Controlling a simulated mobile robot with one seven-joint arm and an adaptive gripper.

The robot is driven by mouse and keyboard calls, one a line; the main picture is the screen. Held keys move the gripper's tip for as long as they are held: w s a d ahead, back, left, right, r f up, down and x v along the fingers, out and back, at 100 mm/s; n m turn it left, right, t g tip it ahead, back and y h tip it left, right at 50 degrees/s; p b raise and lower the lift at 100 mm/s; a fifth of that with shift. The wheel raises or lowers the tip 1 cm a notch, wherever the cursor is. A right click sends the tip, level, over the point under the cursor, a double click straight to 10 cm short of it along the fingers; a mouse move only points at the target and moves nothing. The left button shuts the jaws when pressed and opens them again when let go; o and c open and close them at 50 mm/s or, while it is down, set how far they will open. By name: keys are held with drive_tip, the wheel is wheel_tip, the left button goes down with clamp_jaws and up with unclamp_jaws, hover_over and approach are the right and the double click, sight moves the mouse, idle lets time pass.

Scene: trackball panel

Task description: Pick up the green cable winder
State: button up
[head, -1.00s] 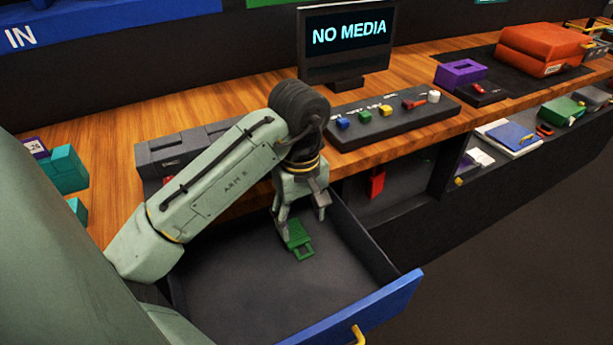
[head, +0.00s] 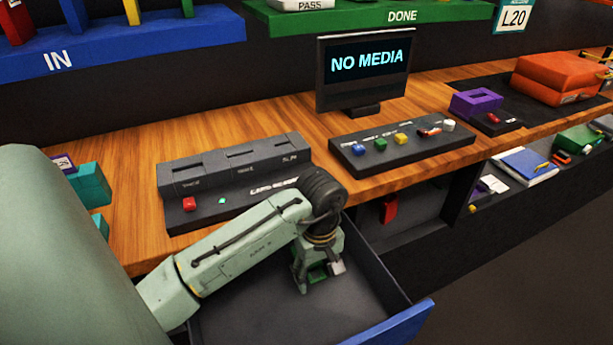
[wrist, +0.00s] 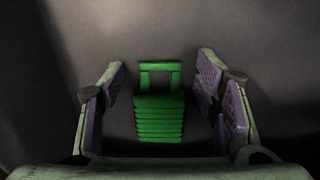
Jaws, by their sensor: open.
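The green cable winder (wrist: 160,116) lies on the floor of the open drawer, with a ribbed body and a rectangular loop at its far end. In the head view the green winder (head: 318,271) is partly hidden by my gripper. My gripper (wrist: 160,75) is open, with one purple-padded finger on each side of the winder and a gap on both sides. In the head view my gripper (head: 320,279) is down inside the drawer, over the winder. I cannot tell how high the fingertips are above the drawer floor.
The drawer (head: 365,308) has dark walls close around my gripper and a blue front (head: 395,328). The wooden counter (head: 130,145) above it carries a dark card-slot box (head: 235,165), a button panel (head: 400,143) and a monitor (head: 364,67). The drawer floor around the winder is clear.

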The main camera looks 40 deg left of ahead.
drive_tip(key=shift+c, duration=0.2)
drive_tip(key=c, duration=1.2)
drive_tip(key=shift+a+r+p, duration=0.1)
drive_tip(key=shift+r+p, duration=0.15)
drive_tip(key=shift+p, duration=0.05)
